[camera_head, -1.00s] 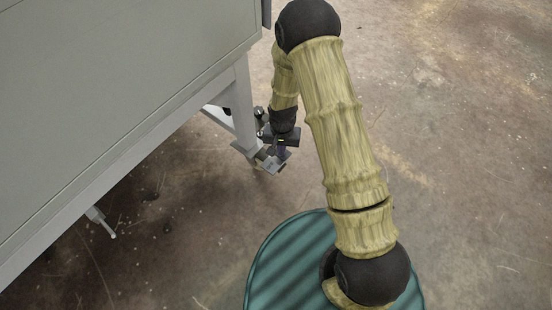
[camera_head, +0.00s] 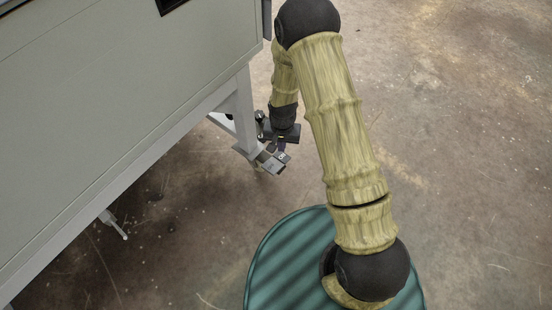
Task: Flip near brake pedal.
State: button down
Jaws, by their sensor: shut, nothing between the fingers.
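A small grey brake pedal (camera_head: 270,164) shows at the foot of the machine's grey leg (camera_head: 243,112), low near the floor. My gripper (camera_head: 281,155) is shut and points down over the pedal's right side. Its fingertips overlap the pedal in this view. They look very close to it, but I cannot tell whether they touch. Nothing shows held in the gripper. The parts are small here, and the pedal's tilt is hard to make out.
The large grey machine body (camera_head: 120,105) fills the upper left above the leg. A thin light-grey part (camera_head: 114,224) sticks out below its lower edge at left. The brown concrete floor (camera_head: 460,150) at right is clear.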

jog(key=shift+r+p, duration=1.05)
jog(key=shift+r, duration=0.25)
jog(key=s+d+r+p, duration=0.1)
jog(key=d+r+p, duration=0.15)
jog(key=r, duration=0.55)
jog(key=s+d+r+t+p, duration=0.1)
jog(key=d+r+p, duration=0.15)
jog(key=r, duration=0.55)
jog(key=s+d+r+p, duration=0.1)
jog(key=d+r+p, duration=0.15)
jog(key=r, duration=0.55)
jog(key=s+d+r+n+t+p, duration=0.1)
jog(key=s+d+r+p, duration=0.3)
jog(key=r, duration=0.6)
jog(key=s+d+r+n+t+p, duration=0.1)
jog(key=s+d+r+p, duration=0.1)
jog(key=s+r+p, duration=0.55)
notch_tip(320, 180, up, 38)
jog(key=w+p, duration=0.2)
jog(key=p, duration=3.2)
jog(key=shift+r+p, duration=0.2)
jog(key=shift+p, duration=0.15)
